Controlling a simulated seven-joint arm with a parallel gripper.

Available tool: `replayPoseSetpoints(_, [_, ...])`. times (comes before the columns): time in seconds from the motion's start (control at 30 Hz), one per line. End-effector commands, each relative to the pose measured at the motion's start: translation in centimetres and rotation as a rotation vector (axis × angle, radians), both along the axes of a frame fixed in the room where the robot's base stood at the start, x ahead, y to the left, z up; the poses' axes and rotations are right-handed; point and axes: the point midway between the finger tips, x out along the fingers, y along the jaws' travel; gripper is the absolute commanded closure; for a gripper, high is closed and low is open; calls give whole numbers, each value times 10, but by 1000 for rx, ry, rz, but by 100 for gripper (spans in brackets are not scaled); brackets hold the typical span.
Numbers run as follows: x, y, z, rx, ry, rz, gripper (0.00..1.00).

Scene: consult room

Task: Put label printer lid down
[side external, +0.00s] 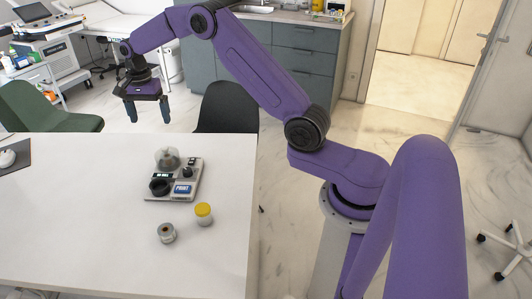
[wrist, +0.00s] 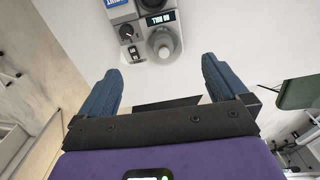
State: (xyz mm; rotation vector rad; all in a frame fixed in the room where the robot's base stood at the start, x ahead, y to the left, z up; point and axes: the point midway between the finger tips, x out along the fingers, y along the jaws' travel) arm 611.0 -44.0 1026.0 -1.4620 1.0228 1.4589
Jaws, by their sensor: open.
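The label printer (side external: 187,174) is a small light-grey device on the white table, with a blue label, a black round part and a knob. A translucent domed part (side external: 166,157), probably its lid, stands at its rear edge; I cannot tell its exact angle. In the wrist view the printer (wrist: 129,30) shows at the top, partly cut off, with a round grey part (wrist: 163,42) nearest my gripper. My gripper (side external: 148,112) is open and empty, in the air beyond the table's far edge and apart from the printer. Its two fingers also show in the wrist view (wrist: 161,68).
A yellow-capped jar (side external: 203,215) and a small grey roll (side external: 167,233) stand in front of the printer on the white table (side external: 80,220). A dark mat (side external: 17,158) lies at the left. Green (side external: 45,108) and black (side external: 226,108) chairs stand behind the table.

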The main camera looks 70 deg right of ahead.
Motion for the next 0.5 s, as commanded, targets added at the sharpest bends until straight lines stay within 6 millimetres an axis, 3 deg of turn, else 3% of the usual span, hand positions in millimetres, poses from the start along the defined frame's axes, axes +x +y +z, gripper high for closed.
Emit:
replayPoseSetpoints(0.2, [-46,68,29,-1,-6,372,0])
replayPoseSetpoints(0.5, [-142,131,55,-1,-14,891,0])
